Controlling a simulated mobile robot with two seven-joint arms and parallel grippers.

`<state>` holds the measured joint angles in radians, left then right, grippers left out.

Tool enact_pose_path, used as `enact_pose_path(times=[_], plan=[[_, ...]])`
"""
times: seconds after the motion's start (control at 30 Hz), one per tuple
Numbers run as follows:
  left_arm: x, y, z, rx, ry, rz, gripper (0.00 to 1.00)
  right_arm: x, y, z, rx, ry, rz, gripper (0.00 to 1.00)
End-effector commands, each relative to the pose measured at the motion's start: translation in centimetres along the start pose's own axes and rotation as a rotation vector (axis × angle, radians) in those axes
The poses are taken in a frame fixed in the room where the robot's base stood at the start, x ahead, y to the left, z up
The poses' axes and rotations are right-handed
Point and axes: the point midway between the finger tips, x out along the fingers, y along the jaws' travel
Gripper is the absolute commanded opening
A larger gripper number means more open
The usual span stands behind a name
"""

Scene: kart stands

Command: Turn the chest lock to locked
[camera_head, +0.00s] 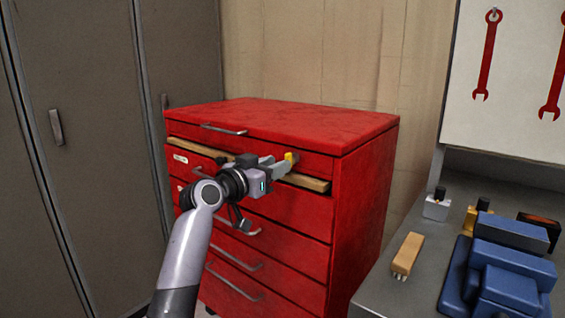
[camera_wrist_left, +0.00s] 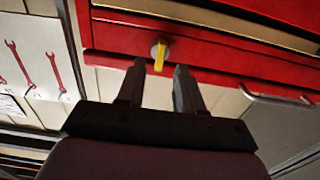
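The red tool chest (camera_head: 363,210) stands in the middle of the head view. Its lock is a small yellow knob (camera_head: 291,157) near the upper right of the front, just above a tan strip. In the wrist view the yellow knob (camera_wrist_left: 159,52) points roughly along the fingers and sits between and just at the fingertips. My left gripper (camera_head: 280,166) is close in front of the lock. In the wrist view its two dark fingers (camera_wrist_left: 160,70) are apart, with a gap on each side of the knob. My right gripper is in neither view.
A grey bench (camera_head: 385,295) at the right carries a blue vise (camera_head: 505,262), a wooden-handled brush (camera_head: 407,255) and small bottles. A board with red wrenches (camera_head: 487,55) is above it. Grey lockers (camera_head: 85,120) stand at the left. Drawer handles (camera_head: 235,262) protrude below my gripper.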

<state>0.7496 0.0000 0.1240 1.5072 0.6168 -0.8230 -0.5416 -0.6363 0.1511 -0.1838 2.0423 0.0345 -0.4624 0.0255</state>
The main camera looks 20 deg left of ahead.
Motion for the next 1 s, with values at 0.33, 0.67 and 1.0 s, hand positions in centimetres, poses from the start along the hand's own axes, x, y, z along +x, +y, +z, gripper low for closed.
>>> enact_pose_path(times=[0.33,0.67,1.0], plan=[[2.8,0.0,0.0,0.000,0.001,0.000,0.36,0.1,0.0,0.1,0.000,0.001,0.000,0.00],[3.1,0.1,0.0,0.001,0.000,0.000,0.36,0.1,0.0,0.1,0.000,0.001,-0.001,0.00],[3.1,0.1,0.0,0.000,0.000,0.000,0.00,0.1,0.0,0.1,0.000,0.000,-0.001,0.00]])
